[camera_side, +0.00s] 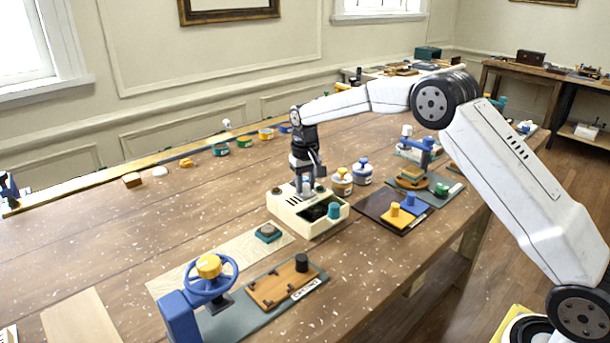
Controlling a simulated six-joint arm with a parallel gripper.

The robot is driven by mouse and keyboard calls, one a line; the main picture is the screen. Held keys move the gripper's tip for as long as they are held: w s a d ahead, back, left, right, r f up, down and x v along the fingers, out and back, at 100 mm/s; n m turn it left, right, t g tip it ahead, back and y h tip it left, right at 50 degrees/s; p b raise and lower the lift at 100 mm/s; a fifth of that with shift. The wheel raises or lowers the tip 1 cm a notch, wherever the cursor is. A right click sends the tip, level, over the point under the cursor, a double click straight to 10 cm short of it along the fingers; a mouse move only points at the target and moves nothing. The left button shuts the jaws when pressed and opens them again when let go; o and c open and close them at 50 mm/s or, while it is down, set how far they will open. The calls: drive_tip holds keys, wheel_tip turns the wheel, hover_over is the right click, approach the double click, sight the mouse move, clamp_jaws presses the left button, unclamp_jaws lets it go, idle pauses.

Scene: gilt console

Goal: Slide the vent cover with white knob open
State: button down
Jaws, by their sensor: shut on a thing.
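A cream box (300,227) stands on the wooden table near the middle of the view. Its top has dark vent slots (291,202), a dark opening (316,212) and a teal knob (334,210) at the right. My gripper (304,190) points down over the top of the box. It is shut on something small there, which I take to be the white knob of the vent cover. The fingers hide most of the knob, and its colour is hard to tell. How far the cover is open is too small to tell.
Yellow- and blue-lidded jars (341,182) stand just right of the box. A blue handwheel (208,280) and a wooden sliding panel (283,284) are in front. The table left of the box is mostly clear.

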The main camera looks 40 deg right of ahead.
sight(308, 184)
drive_tip(key=shift+d, duration=0.4)
drive_tip(key=shift+c, duration=2.1)
unclamp_jaws()
drive_tip(key=shift+r, duration=0.1)
drive_tip(key=shift+r, duration=3.85)
drive_tip(key=s+a+f+n+t, duration=0.1)
drive_tip(key=s+f, duration=0.2)
drive_tip(key=s, duration=0.7)
drive_tip(key=s+a+f+n, duration=0.1)
drive_tip(key=s+a+f, duration=0.1)
drive_tip(key=s, duration=0.8)
drive_tip(key=s+a+f+n+t, duration=0.1)
drive_tip(key=s+f, duration=0.3)
drive_tip(key=s, duration=0.6)
drive_tip(key=shift+s+a+t, duration=0.1)
drive_tip(key=shift+a+t, duration=0.2)
drive_tip(key=shift+a, duration=0.15)
